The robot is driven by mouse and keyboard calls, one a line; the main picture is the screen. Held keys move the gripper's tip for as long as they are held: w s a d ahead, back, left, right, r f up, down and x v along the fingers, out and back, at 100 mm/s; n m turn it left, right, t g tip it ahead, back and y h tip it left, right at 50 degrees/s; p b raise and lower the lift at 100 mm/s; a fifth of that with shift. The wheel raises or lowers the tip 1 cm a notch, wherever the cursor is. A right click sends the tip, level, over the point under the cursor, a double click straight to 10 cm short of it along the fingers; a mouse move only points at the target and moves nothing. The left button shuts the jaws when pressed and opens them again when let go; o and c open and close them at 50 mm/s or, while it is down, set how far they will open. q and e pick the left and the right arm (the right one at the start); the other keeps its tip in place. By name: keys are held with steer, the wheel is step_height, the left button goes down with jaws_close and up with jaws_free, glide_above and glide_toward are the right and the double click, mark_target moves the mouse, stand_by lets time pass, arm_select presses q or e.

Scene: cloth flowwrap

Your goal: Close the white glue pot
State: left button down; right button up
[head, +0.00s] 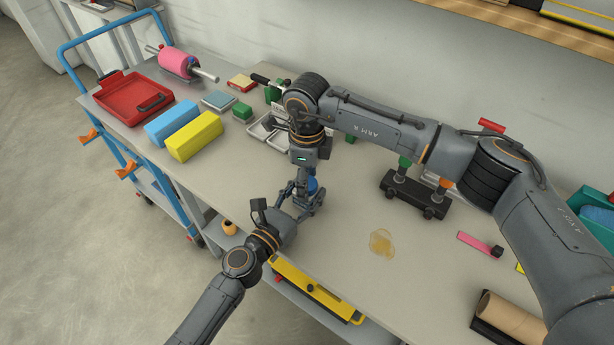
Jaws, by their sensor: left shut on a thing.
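A small blue piece (312,185), which looks like the lid of the glue pot, shows between my two grippers near the table's front edge. The white body of the pot is hidden behind the fingers. My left gripper (299,207) comes in from the front left, low at the table edge, and is shut on what seems to be the pot. My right gripper (309,190) points down from above, right at the blue piece. Its fingers overlap it, and I cannot tell whether they are shut on it or only around it.
A yellowish glue puddle (382,243) lies right of the grippers. Behind them are a yellow block (195,137), a blue block (171,122) and a red tray (126,95). A black stand (414,194) is to the right. The table between the blocks and grippers is clear.

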steer(key=c, duration=1)
steer(key=o, duration=1.3)
steer(key=shift+o, duration=0.2)
step_height(320, 180, up, 12)
arm_select(q)
steer(key=c, duration=0.5)
jaws_free()
